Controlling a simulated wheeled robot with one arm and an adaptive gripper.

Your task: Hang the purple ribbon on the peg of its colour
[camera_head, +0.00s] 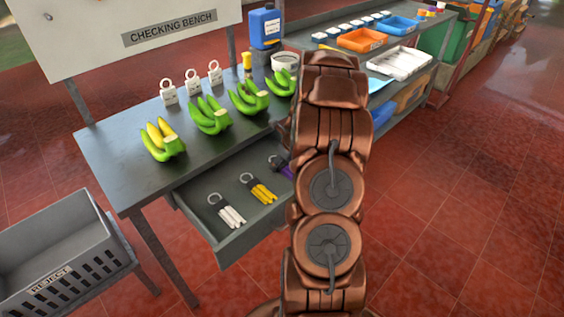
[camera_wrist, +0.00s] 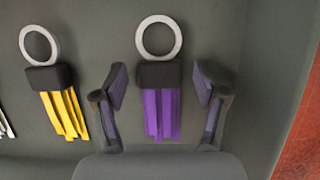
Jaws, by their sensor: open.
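The purple ribbon (camera_wrist: 163,112) lies flat in the open drawer, with a dark block at its top and a pale ring (camera_wrist: 159,37) above the block. My gripper (camera_wrist: 160,85) is open in the wrist view, with one finger on each side of the dark block and a gap on both sides. In the head view the purple ribbon (camera_head: 286,172) is mostly hidden by my arm. My gripper is hidden there too. No peg is clearly visible in either view.
A yellow ribbon (camera_head: 262,191) and a white ribbon (camera_head: 231,214) lie to the left in the same drawer (camera_head: 226,243). Several green banana bunches (camera_head: 208,115) and white ringed tags (camera_head: 169,92) stand on the bench above. A grey reject crate (camera_head: 90,265) stands at lower left.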

